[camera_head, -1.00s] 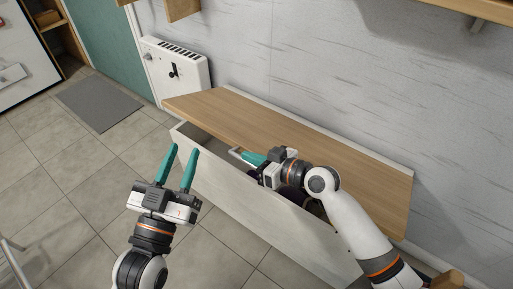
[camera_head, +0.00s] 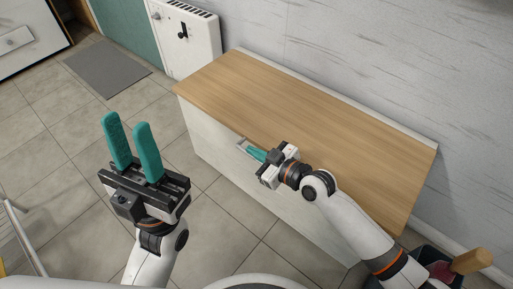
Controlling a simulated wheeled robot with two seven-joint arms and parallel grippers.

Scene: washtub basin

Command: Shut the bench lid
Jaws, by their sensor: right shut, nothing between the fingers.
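The bench has a white front (camera_head: 211,149) and a wooden lid (camera_head: 310,105) that lies flat on top. No gap shows between the lid and the front along the visible edge. A small handle (camera_head: 243,145) sits at the lid's front edge. My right gripper (camera_head: 254,152) is shut and empty, its teal fingers right beside the handle; whether they touch it I cannot tell. My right forearm hides part of the bench's front right. My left gripper (camera_head: 132,145) is open and empty, over the floor left of the bench.
A white radiator (camera_head: 187,40) stands on the wall behind the bench's left end. A grey mat (camera_head: 106,68) lies on the floor at the left. A dark bucket with a wooden-handled tool (camera_head: 470,262) stands at the lower right. Tiled floor in front is clear.

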